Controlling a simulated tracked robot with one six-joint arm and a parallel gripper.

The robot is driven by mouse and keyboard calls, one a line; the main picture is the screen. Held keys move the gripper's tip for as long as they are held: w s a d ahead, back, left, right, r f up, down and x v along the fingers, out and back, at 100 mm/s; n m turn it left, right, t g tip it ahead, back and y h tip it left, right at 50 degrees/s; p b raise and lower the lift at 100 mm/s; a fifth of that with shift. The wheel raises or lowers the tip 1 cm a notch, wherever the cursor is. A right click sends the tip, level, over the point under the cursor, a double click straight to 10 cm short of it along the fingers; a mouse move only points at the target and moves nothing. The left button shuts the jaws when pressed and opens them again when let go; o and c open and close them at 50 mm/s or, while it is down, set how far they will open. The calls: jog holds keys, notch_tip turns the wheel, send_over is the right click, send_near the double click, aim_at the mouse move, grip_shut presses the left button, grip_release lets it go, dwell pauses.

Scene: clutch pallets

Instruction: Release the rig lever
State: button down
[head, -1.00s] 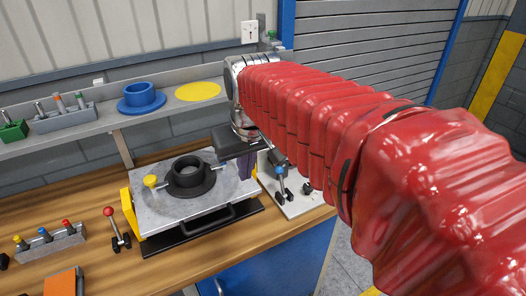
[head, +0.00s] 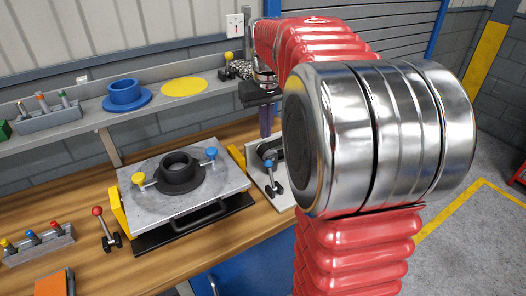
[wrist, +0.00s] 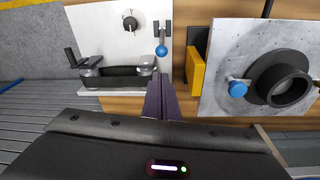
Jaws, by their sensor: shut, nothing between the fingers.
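A blue-ball lever (head: 269,166) stands on a white panel (head: 283,196) right of the grey plate. In the wrist view the blue-ball lever (wrist: 161,50) lies just beyond my fingertips, with a gap in the picture. Another lever, with a red ball (head: 98,212), stands on the bench left of the plate. I cannot tell which one is the rig lever. The grey plate (head: 218,195) carries a black ring (head: 178,175) between a yellow knob (head: 138,178) and a blue knob (head: 211,153). My gripper (head: 265,134) is shut and empty, its purple fingers pointing down near the panel's back part.
The white panel also holds a black dial (wrist: 129,22) and a dark clamp-like fixture (wrist: 115,76). A yellow block (wrist: 195,75) stands beside the plate. A shelf behind holds a blue flanged part (head: 126,95) and a yellow disc (head: 184,87).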

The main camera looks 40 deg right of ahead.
send_over(271, 175)
jog(key=w, duration=0.4)
notch_tip(271, 175, down, 10)
jog(key=shift+w+d, duration=0.15)
jog(key=shift+d, duration=0.25)
jog(key=shift+s+d+r, duration=0.15)
jog(key=shift+s, duration=0.05)
